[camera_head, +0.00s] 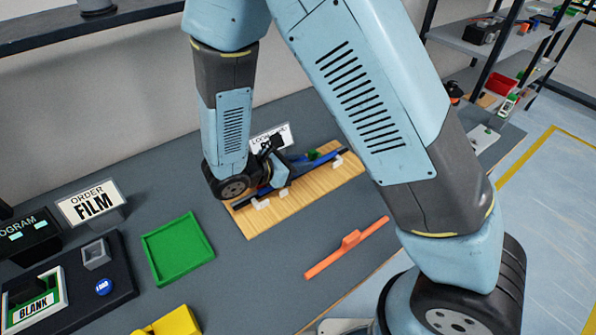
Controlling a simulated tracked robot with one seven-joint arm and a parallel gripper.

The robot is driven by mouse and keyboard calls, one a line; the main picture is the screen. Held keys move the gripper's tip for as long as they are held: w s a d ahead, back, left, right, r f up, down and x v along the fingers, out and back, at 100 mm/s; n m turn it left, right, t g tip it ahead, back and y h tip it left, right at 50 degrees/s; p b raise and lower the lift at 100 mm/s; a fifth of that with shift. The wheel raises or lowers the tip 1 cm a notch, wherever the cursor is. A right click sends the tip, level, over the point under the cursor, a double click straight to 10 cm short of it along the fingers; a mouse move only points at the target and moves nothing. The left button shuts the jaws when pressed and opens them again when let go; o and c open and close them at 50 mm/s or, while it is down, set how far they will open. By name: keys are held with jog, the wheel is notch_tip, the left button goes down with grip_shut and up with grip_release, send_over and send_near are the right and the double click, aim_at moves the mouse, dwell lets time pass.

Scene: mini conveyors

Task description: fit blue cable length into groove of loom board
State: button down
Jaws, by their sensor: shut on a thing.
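The loom board (340,181) is a light wooden board lying on the dark grey table, with several white clips and a dark strip along its length. The blue cable length (322,158) lies along that dark strip, over the board. My gripper (270,185) is at the left part of the board, low over it, and is shut on the blue cable length. My arm hides the fingertips in part, so I cannot tell whether the cable sits in the groove or just above it. A small green piece (313,155) shows beside the cable.
An orange bar with a raised grip (347,247) lies in front of the board. A white sign (271,138) stands behind the board.

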jog(key=shift+w+f, duration=0.2)
jog(key=shift+f, duration=1.5)
jog(key=shift+f, duration=0.1)
jog(key=c, duration=1)
grip_release()
jog(key=shift+s, duration=0.1)
jog(key=shift+a, duration=0.1)
